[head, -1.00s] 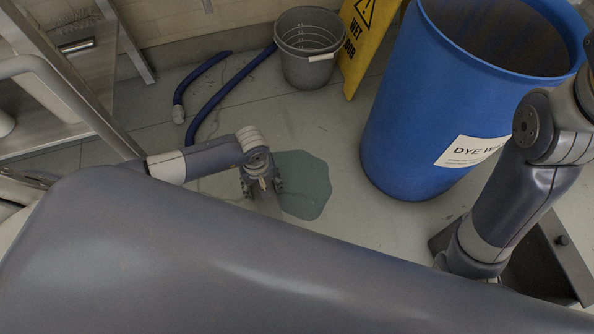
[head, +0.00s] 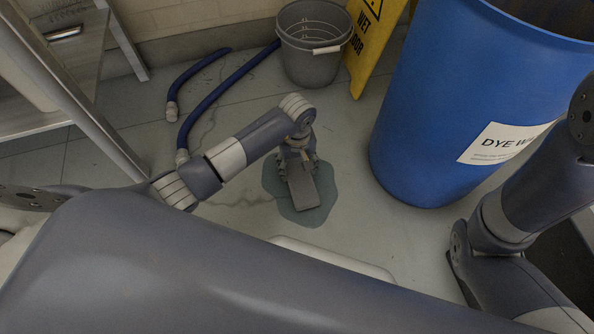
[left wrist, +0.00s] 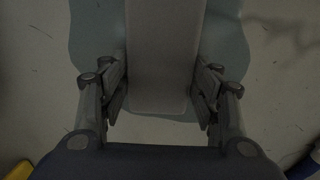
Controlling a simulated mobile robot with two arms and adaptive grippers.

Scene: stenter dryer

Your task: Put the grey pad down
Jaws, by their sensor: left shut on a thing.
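The grey pad (head: 304,192) is a flat, light grey slab over the dark green-grey puddle (head: 325,196) on the floor. My left gripper (head: 297,164) is shut on the pad's far end and points down. In the left wrist view the pad (left wrist: 164,55) runs up between the two fingers of the left gripper (left wrist: 163,88), with the puddle (left wrist: 95,40) showing on both sides of it. I cannot tell whether the pad touches the floor. My right gripper is out of view; only part of its arm shows at the right.
A blue dye drum (head: 425,130) stands right of the puddle. A grey bucket (head: 313,62) and a yellow wet-floor sign (head: 369,45) stand behind. Blue hoses (head: 222,102) lie at the back left. A metal frame (head: 120,45) stands at the left. Floor around the puddle is clear.

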